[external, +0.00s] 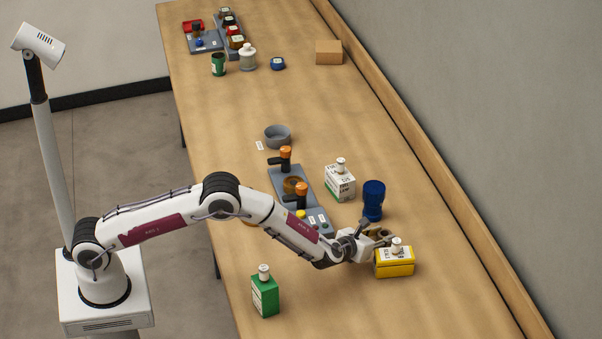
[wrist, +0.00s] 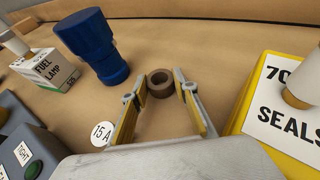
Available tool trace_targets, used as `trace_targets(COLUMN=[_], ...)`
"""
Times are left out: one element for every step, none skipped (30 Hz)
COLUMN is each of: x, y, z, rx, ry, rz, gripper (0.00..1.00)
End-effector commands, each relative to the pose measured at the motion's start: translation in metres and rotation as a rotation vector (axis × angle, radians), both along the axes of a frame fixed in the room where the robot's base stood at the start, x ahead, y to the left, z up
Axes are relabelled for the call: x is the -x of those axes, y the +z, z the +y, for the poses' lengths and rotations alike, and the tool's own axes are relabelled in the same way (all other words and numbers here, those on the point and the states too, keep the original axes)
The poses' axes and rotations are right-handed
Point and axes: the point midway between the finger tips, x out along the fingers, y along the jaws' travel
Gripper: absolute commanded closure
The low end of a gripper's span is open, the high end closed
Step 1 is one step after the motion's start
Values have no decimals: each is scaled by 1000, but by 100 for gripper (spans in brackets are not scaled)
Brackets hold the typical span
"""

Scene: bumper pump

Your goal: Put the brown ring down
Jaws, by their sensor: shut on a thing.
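The brown ring (wrist: 160,83) sits between the fingertips of my gripper (wrist: 160,90) in the wrist view, with a finger on each side of it. My gripper is shut on the ring, low over the right part of the bench. I cannot tell whether the ring touches the wood. In the external view my gripper (external: 379,236) is just behind the yellow box, and the ring is hard to make out there. A round white "15 A" label (wrist: 103,133) lies on the bench left of the fingers in the wrist view.
A yellow "SEALS" box (external: 395,263) stands close beside my gripper. A blue vessel (external: 373,200) and a white "FUEL LAMP" box (external: 340,183) stand behind. A grey station (external: 323,221) with orange-topped pumps is left. A green box (external: 265,294) stands in front.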

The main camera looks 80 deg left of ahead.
Motion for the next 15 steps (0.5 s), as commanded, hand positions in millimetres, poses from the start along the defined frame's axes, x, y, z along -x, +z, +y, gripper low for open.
trace_targets(x=[0,0,0,0,0,0,0,0,0,0,0,0,0,0,0], y=[-1,-2,-3,-2,-2,-2,-2,-2,-2,-2,-2,-2,-2,-2,-2], z=[0,0,0,0,0,0,0,0,0,0,0,0,0,0,0], rx=[0,0,0,0,0,0,0,0,0,0,0,0,0,0,0], ry=[0,0,0,0,0,0,0,0,0,0,0,0,0,0,0], rz=[0,0,0,0,0,0,0,0,0,0,0,0,0,0,0], gripper=[88,88,69,61,55,55,55,55,55,55,55,55,55,55,55])
